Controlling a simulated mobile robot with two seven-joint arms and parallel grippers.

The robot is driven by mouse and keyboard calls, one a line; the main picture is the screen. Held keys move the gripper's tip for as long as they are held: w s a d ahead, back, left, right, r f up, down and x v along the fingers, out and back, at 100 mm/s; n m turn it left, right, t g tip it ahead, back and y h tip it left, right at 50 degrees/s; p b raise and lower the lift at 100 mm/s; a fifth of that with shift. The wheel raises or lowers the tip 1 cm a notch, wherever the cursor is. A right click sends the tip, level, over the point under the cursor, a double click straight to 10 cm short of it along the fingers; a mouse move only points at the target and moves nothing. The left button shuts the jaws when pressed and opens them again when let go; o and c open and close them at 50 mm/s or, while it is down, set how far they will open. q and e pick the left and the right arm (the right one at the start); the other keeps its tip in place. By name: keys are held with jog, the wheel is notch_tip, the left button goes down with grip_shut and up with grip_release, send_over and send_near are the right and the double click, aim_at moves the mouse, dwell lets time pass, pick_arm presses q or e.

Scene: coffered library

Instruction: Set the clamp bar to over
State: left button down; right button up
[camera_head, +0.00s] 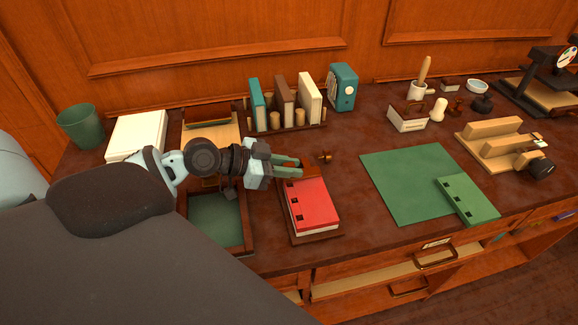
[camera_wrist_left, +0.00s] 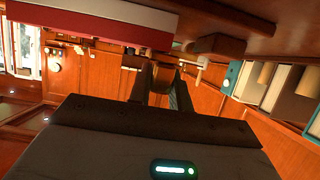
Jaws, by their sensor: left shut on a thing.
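A red book (camera_head: 313,206) with white page edges lies on a dark wooden board (camera_head: 314,239) in the middle of the desk. At its far edge is the clamp bar (camera_head: 291,173), a short brown wooden piece mostly hidden by my fingers. A small wooden knob (camera_head: 325,157) shows just right of it. My left gripper (camera_head: 288,165) reaches in from the left and is shut on the clamp bar. In the left wrist view the left gripper's fingers (camera_wrist_left: 163,84) show below the red book (camera_wrist_left: 100,22). My right gripper is not in view.
A green-lined tray (camera_head: 215,218) lies left of the book, under my left arm. Upright books (camera_head: 284,103) and a teal radio (camera_head: 343,87) stand behind. A green mat (camera_head: 408,180) with a green book (camera_head: 467,199) lies right. A wooden jig (camera_head: 490,150) stands farther right.

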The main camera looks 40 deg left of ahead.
pick_arm(q)
jog(key=c, duration=1.3)
grip_release()
jog(key=shift+s+d, duration=0.2)
jog(key=shift+d, duration=0.05)
jog(key=shift+w+a, duration=0.1)
jog(key=shift+a, duration=0.1)
jog(key=shift+s+a, duration=0.1)
jog(key=shift+s, duration=0.15)
jog(key=v, duration=0.3)
jog(key=shift+s+a+r+b, duration=0.15)
jog(key=shift+s+a+b, duration=0.05)
jog(key=shift+s+b, duration=0.1)
jog(key=shift+v, duration=1.75)
jog(key=shift+r, duration=0.15)
jog(key=shift+d, duration=0.1)
